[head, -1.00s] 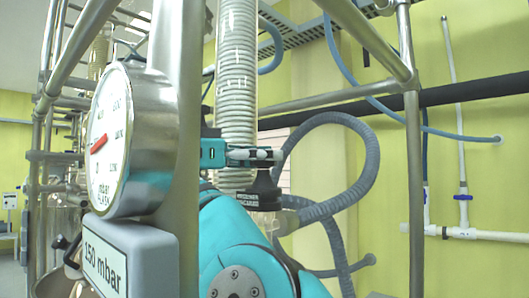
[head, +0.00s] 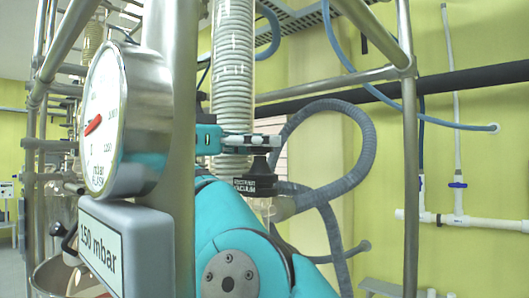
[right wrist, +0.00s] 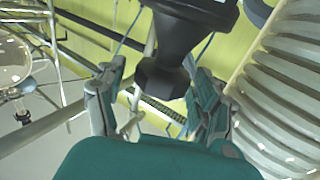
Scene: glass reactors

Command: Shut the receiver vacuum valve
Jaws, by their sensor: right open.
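The receiver vacuum valve (head: 257,182) is a black knob with a flared body and a label that reads vacuum, right of the ribbed column in the head view. My right gripper (head: 262,140) is just above the knob, its fingers seen from the side. In the right wrist view the black valve (right wrist: 180,45) comes down from the top, with its narrow knob end between the fingertips of the open right gripper (right wrist: 155,75). A gap shows on the left finger's side; the right finger is close to the knob, and I cannot tell whether it touches. My left gripper is out of view.
A round gauge (head: 103,120) and a 150 mbar sign (head: 135,250) stand at the left by a steel post (head: 186,60). A ribbed column (head: 232,85) rises behind the gripper. A grey hose (head: 368,145) loops right of the valve. A steel frame post (head: 410,190) stands further right.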

